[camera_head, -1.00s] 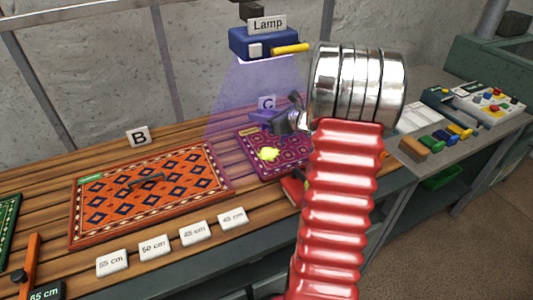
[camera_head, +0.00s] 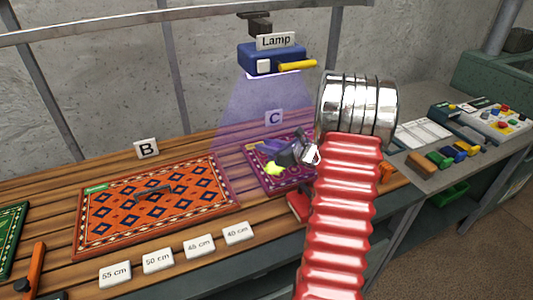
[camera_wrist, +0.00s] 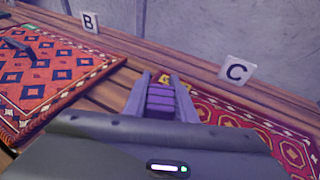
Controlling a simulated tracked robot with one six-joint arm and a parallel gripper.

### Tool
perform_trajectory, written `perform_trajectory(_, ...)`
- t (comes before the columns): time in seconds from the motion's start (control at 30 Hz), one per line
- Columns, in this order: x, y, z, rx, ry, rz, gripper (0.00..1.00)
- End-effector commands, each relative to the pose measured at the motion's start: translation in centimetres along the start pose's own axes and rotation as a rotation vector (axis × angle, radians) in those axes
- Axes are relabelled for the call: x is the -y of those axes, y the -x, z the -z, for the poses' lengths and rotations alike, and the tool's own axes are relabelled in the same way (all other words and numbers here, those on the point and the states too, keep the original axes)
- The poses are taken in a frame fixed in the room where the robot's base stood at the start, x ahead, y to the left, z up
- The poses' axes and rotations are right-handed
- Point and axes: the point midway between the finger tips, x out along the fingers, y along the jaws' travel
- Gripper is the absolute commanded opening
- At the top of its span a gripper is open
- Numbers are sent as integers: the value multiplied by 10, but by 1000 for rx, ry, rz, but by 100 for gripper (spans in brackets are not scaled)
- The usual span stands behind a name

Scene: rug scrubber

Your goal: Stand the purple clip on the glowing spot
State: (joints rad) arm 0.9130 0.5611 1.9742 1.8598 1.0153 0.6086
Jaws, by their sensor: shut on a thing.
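The purple clip (camera_head: 270,146) is held between the two fingers of my gripper (camera_head: 276,151), above the purple rug (camera_head: 252,153) at sign C. In the wrist view the clip (camera_wrist: 160,97) shows as ridged purple blocks between the gripper's fingers (camera_wrist: 160,90). The glowing spot (camera_head: 272,170) is a yellow-green patch on the purple rug, just below the gripper in the head view. In the wrist view a bit of yellow (camera_wrist: 165,79) shows just past the clip, partly hidden by it. I cannot tell whether the clip touches the rug.
The lamp (camera_head: 272,60) hangs above, casting a violet beam. An orange rug (camera_head: 155,205) with a dark tool on it lies left, by sign B (camera_head: 146,149). White length labels (camera_head: 200,245) line the front edge. A red object (camera_head: 298,206) sits by the purple rug's front.

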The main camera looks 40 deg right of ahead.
Motion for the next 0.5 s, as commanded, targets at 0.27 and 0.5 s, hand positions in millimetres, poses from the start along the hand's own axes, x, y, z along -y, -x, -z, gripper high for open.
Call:
perform_trajectory(0.27,0,-8,28,-1,-2,0,3)
perform_trajectory(0.5,0,-8,29,0,-1,1,3)
